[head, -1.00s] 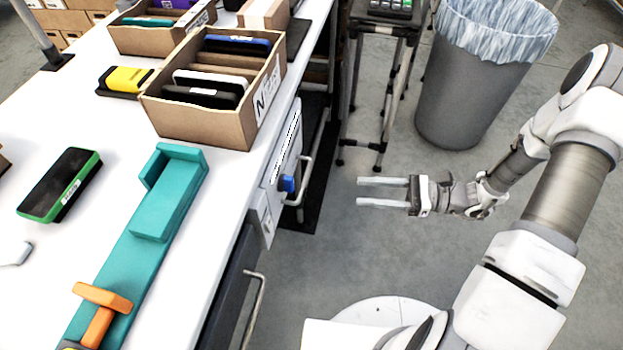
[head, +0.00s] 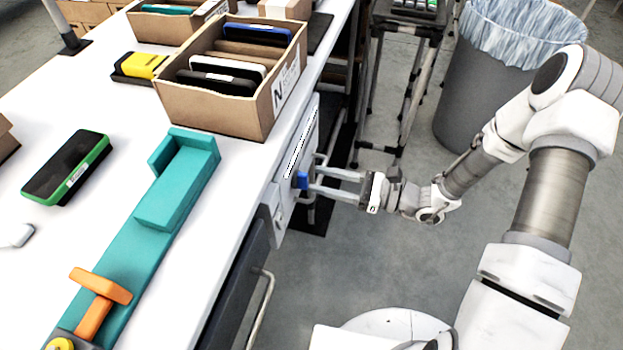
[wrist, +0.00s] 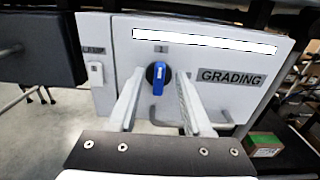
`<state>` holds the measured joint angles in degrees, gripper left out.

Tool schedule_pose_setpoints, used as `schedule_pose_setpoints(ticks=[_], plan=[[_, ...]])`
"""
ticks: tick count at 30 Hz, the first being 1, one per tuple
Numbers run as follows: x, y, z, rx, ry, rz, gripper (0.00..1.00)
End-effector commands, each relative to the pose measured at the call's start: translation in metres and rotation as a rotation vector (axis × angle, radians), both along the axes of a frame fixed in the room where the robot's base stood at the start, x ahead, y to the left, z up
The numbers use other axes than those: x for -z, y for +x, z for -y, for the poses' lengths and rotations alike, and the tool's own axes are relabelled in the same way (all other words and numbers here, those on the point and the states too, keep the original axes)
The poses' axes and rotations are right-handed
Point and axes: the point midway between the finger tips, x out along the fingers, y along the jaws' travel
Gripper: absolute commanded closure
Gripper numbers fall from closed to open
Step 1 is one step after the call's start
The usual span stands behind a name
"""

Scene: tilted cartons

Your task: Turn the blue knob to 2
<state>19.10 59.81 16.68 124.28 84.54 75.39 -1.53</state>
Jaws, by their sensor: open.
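The blue knob (wrist: 158,78) sits on a black round base on a light grey panel (wrist: 210,62) marked "GRADING" in the wrist view. Its blue handle stands upright, roughly in line with a small mark above it that looks like "1". In the head view the knob (head: 301,180) is on the panel under the table edge. My gripper (head: 312,183) is open, its two fingers reaching toward the panel. In the wrist view the fingers of my gripper (wrist: 158,80) lie on either side of the knob, with a gap on each side. I cannot tell whether the tips reach past the handle.
A metal handle (wrist: 190,122) is on the panel below the knob. A small switch (wrist: 96,73) is to its left. A cardboard carton (head: 215,105) with devices and a teal fixture (head: 180,185) are on the white table. A grey bin (head: 480,110) stands behind my arm.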

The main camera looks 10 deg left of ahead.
Motion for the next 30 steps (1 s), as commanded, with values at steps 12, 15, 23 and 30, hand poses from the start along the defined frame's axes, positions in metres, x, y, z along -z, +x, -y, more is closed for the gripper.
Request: schedule_pose_setpoints(ticks=[12,15,23,30], plan=[[0.000,0.002,-0.031,0.000,0.000,0.000,0.50],[0.000,0.002,-0.031,0.000,0.000,0.000,0.50],[0.000,0.002,-0.031,0.000,0.000,0.000,0.84],[0.000,0.002,-0.031,0.000,0.000,0.000,1.00]])
